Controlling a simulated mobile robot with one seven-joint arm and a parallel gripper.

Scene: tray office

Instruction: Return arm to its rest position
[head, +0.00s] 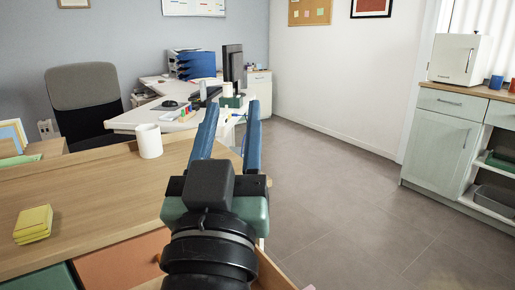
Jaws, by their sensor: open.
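My gripper (232,122) is in the middle of the head view, with two blue fingers pointing away from me. The fingers are apart, and I see nothing held between them. It is over the right end of a wooden desk (90,222) and hides part of that end. My black wrist and the green gripper body fill the lower middle of the view.
A white mug (149,141) stands on the desk left of my gripper. Yellow sticky notes (33,224) lie at the near left. A white desk with a monitor (233,68) is beyond. A cabinet (437,135) stands at the right. The floor (335,200) between is clear.

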